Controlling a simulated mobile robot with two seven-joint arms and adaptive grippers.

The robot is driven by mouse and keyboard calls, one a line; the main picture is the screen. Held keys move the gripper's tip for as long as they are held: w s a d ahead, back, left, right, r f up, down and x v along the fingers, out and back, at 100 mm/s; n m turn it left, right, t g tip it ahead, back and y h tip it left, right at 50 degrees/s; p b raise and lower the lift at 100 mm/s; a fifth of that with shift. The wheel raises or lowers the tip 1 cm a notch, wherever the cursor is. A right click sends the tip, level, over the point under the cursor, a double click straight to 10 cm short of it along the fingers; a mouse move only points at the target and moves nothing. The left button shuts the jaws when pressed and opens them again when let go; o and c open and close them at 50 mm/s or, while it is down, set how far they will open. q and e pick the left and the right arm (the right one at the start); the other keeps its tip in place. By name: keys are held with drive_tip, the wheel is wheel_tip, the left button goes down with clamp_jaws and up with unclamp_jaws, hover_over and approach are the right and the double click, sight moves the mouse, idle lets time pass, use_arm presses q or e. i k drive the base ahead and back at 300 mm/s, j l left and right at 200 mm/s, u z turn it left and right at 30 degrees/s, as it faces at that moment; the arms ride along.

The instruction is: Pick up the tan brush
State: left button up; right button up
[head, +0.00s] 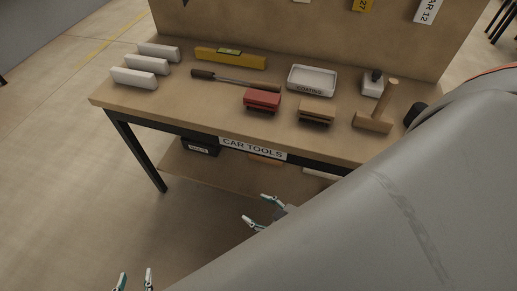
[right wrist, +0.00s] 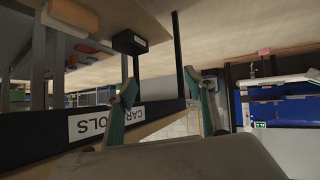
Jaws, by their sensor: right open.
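The tan brush (head: 316,112) lies on the workbench near its front edge, right of the red brush (head: 262,99). It has a tan back with a darker underside. My right gripper (head: 262,211) is open and empty in front of the bench, below the level of the top and away from the brush. Its two spread fingers also show in the right wrist view (right wrist: 160,88), with nothing between them. I cannot make out the tan brush in that view. My left gripper (head: 135,279) is at the bottom left, fingers apart and empty, only the tips in view.
The workbench (head: 130,101) also holds a mallet (head: 375,121), a white tray (head: 312,79), a file (head: 235,81), a yellow level (head: 230,58) and pale bricks (head: 134,77). My grey arm covers the lower right. A lower shelf (head: 195,173) lies under the top.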

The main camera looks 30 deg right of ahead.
sight(311, 111)
drive_tip(key=z, duration=1.55)
